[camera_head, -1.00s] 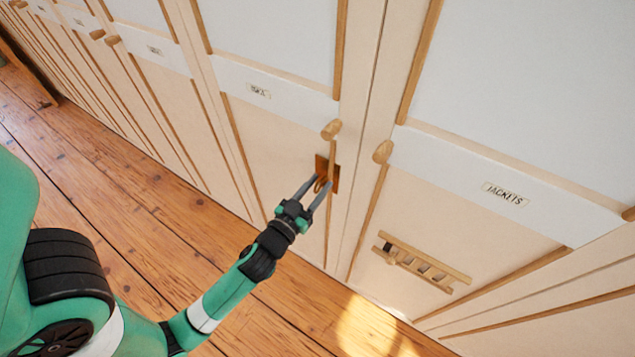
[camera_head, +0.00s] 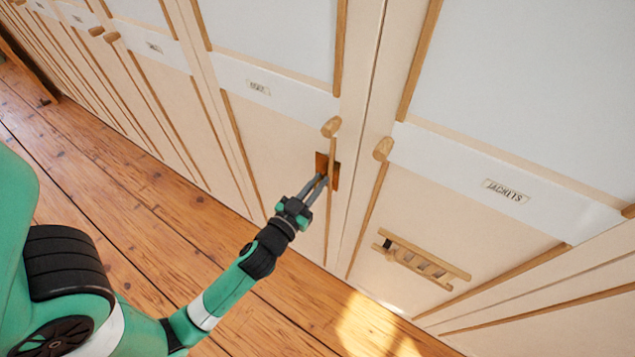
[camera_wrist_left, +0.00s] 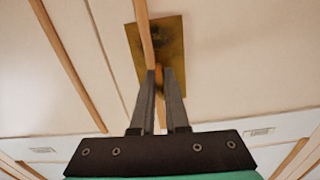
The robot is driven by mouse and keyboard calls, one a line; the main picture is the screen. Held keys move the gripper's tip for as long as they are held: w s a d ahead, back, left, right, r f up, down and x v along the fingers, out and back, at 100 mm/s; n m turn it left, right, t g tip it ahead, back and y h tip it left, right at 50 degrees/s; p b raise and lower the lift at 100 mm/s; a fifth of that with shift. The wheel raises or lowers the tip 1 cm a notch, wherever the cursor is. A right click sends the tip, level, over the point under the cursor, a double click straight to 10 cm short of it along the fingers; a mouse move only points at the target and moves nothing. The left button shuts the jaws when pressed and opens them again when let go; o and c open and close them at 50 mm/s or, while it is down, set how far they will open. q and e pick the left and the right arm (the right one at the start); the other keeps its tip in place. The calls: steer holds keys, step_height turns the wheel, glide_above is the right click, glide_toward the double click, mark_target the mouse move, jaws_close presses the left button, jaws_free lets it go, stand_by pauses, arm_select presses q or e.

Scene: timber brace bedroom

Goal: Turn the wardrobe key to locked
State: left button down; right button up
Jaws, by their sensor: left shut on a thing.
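The wardrobe (camera_head: 270,140) has cream doors with wooden trim. A brass lock plate (camera_head: 321,160) sits on one door below a wooden knob; it also shows in the left wrist view (camera_wrist_left: 172,50). My left gripper (camera_head: 322,180) is at this plate, its fingers close together and shut on the key. The key is almost wholly hidden by the fingers; a small orange-brown strip (camera_wrist_left: 157,112) shows between them in the left wrist view. How far the key is turned cannot be told. My right gripper is not in view.
Wooden knobs (camera_head: 331,127) and (camera_head: 383,149) stick out close above the plate. A slatted wooden rack (camera_head: 425,262) is on the door at the right, under a JACKETS label (camera_head: 505,191). The plank floor (camera_head: 130,240) is clear.

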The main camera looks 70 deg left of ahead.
arm_select(q)
steer(key=m, duration=0.4)
steer(key=shift+m, duration=0.3)
steer(key=m+p, duration=0.1)
steer(key=m, duration=0.3)
steer(key=shift+d, duration=0.15)
steer(key=m+p, duration=0.1)
steer(key=m, duration=0.4)
steer(key=shift+w+f, duration=0.1)
steer(key=shift+f+m+p, duration=0.1)
steer(key=shift+m+p, duration=0.2)
steer(key=shift+m, duration=1.5)
steer(key=c, duration=1)
jaws_free()
